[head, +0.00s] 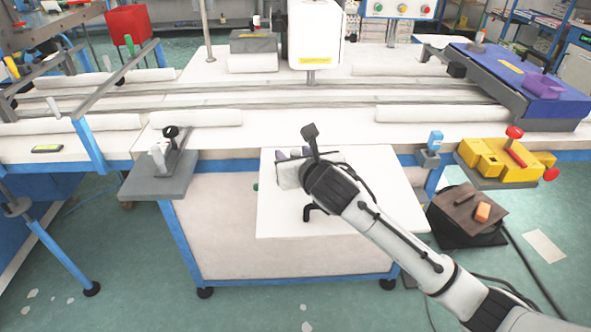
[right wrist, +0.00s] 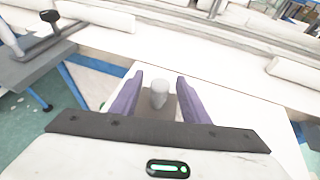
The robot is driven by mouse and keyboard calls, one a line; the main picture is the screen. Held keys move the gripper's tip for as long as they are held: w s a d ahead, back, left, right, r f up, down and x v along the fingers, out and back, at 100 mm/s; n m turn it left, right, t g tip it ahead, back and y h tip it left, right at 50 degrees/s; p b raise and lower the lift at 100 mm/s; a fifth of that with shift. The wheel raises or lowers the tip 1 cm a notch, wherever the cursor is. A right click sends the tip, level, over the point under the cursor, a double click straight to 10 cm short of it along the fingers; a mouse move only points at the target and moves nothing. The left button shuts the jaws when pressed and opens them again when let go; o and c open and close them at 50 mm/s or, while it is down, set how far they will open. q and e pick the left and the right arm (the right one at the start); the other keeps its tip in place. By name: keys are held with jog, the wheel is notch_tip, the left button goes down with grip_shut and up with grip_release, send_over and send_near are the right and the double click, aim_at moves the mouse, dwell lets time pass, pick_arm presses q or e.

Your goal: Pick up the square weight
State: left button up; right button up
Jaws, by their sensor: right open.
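The square weight (right wrist: 148,108) shows in the right wrist view as a grey-brown square block with a pale rounded knob (right wrist: 160,92) on top. It lies on the white panel at the front of the table. My right gripper (right wrist: 160,78) is open, with its purple fingers on either side of the knob in that view; I cannot tell whether they touch it. In the head view, my right gripper (head: 285,154) is over the far part of the panel, and the weight is hidden behind it. My left gripper is not in view.
A grey plate with a lever (head: 160,180) juts out at the left. A yellow control box (head: 500,158) and a dark box with an orange block (head: 465,212) stand at the right. White rolls line the table behind.

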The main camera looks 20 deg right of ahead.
jog(key=shift+x, duration=1.4)
grip_shut()
jog(key=shift+r, duration=0.2)
